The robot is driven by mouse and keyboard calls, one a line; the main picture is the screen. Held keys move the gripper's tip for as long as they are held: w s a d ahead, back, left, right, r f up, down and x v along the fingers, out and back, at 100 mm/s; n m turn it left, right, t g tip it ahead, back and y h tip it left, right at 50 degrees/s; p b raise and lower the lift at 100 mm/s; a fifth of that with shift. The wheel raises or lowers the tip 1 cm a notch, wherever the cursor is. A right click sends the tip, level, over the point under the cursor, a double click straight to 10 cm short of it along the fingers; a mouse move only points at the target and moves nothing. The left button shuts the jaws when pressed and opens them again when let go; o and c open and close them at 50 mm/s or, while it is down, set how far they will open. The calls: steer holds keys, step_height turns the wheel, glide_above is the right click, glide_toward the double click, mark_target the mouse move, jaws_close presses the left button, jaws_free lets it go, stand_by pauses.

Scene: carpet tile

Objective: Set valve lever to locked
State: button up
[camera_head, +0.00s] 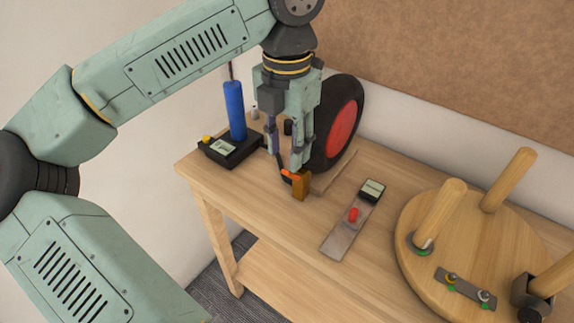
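My gripper (287,172) points down over the left part of the wooden table. Its fingertips are at a small brown-orange block (301,187) with a bright orange piece (288,175) beside it. The fingertips overlap these parts in view, so I cannot tell whether they touch or grip them. No part is clearly marked as the valve lever; the orange piece may be it. A grey plate (340,235) to the right carries a small red knob (353,215) and a small display box (373,190). No lock marking is readable.
A black wheel with a red hub (342,130) stands behind my gripper. A black base (229,152) with a blue cylinder (235,110) is to the left. An upturned round wooden stool (420,275) fills the right. Bare tabletop (245,192) lies near the front left edge.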

mark_target(291, 175)
step_height(291, 175, down, 6)
steer(key=shift+r+p, duration=0.1)
steer(key=shift+p, duration=0.4)
steer(key=shift+c, duration=0.4)
jaws_close()
